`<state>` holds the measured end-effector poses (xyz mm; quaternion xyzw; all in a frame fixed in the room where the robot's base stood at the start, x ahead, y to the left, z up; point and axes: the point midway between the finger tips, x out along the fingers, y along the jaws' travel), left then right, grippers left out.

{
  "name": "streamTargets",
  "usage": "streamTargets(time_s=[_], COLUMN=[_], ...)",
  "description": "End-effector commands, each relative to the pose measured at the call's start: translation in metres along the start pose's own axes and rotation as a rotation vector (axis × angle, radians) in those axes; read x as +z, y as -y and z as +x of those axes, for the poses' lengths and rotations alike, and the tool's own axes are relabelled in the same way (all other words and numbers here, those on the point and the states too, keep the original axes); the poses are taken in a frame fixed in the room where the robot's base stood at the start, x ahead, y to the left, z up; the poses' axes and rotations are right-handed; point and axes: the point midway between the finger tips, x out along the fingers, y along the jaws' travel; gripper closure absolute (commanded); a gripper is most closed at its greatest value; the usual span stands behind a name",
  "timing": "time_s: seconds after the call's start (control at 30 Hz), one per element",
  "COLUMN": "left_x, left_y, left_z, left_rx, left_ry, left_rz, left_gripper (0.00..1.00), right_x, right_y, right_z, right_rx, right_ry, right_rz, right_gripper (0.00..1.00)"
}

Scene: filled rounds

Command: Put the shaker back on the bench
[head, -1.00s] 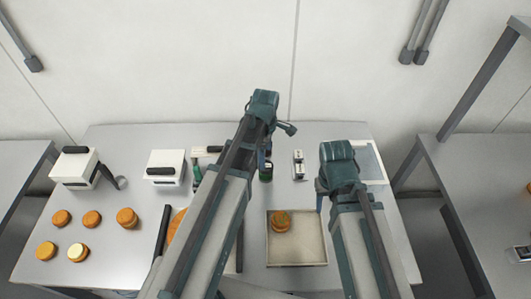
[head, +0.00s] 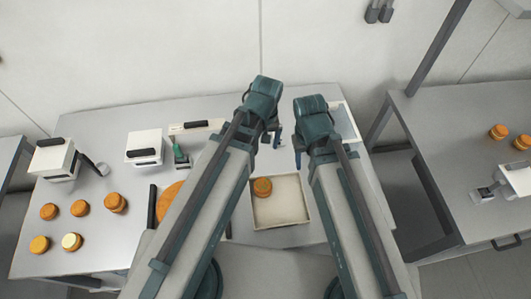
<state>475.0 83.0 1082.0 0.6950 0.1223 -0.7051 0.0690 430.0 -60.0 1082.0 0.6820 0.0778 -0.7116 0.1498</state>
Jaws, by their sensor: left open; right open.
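I cannot make out a shaker for certain. A small silver and black item (head: 484,194) lies on the right-hand bench (head: 425,135), too small to name. My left gripper (head: 272,138) is open over the back of the middle bench (head: 110,245). My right gripper (head: 298,150) is open just right of it, behind the tray. No object shows between either pair of fingers. My arms and grippers hide the bench behind and below them, including where a small silver item and a dark green bottle stood earlier.
A square tray (head: 285,222) holding an orange-brown round (head: 262,187) sits in front of my grippers. A gap separates the middle and right benches.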

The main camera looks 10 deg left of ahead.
Motion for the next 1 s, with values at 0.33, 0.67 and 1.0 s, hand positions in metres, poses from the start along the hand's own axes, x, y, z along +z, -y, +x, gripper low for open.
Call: streamTargets(time_s=[0.33, 0.67, 1.0], left_x=[0.049, 0.05, 0.05], left_y=[-0.009, -0.01, -0.014], left_z=[-0.001, -0.001, 0.047], left_rx=[-0.035, -0.036, -0.036], left_ry=[0.001, 0.002, 0.001], left_rz=[0.569, 0.597, 0.599], left_gripper=[0.03, 0.03, 0.03], right_x=[0.0, 0.0, -0.003], right_y=[0.0, 0.0, 0.004], right_z=[0.0, 0.0, 0.048], right_rx=[0.0, 0.0, 0.001], right_ry=[0.0, 0.0, 0.0], right_rz=[0.0, 0.0, -0.004], right_gripper=[0.5, 0.5, 0.5])
